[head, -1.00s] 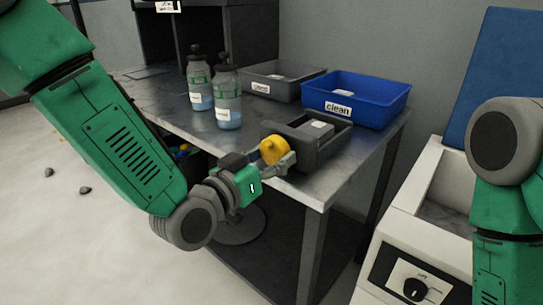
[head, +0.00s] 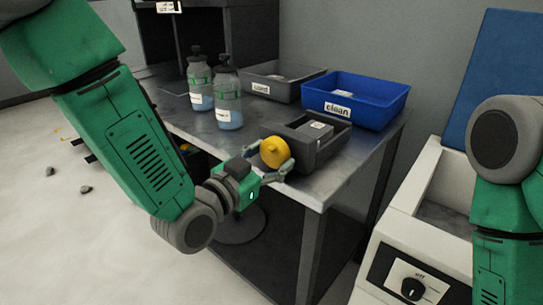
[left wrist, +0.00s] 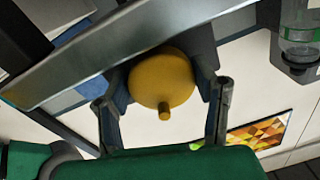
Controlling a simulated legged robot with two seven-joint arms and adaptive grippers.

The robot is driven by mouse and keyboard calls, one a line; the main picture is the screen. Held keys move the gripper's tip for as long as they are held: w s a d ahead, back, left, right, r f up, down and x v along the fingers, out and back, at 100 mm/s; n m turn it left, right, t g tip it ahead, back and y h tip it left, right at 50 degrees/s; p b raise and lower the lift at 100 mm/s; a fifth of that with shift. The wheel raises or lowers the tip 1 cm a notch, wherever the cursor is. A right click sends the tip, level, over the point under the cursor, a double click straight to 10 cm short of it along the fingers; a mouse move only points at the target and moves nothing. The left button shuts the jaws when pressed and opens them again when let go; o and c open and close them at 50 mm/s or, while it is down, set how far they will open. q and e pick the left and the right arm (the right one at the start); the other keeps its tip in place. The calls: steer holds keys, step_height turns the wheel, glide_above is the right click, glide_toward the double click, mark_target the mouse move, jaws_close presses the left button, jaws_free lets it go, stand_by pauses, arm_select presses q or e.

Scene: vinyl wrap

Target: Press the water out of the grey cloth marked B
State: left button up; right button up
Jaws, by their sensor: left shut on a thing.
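A dark grey box-shaped press (head: 335,150) stands on the table near its front right corner, with a round yellow knob (head: 274,152) on its left side. A light grey piece with a white label (head: 319,126) lies inside it; I cannot read the label or tell whether it is cloth B. My left gripper (head: 270,163) is shut on the yellow knob, with one finger on each side. In the left wrist view the knob (left wrist: 161,77), with a short stub, sits between the fingers. My right arm shows at the right edge; its gripper is out of view.
A blue bin marked "clean" (head: 353,112) and a grey bin (head: 280,90) holding something stand behind the press. A white machine with a dial (head: 412,235) is at the right.

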mark_target(271, 141)
arm_select(q)
steer(key=shift+m, duration=1.2)
steer(key=o, duration=1.2)
steer(key=shift+w, duration=0.1)
step_height(271, 141, up, 10)
steer(key=shift+f, duration=0.1)
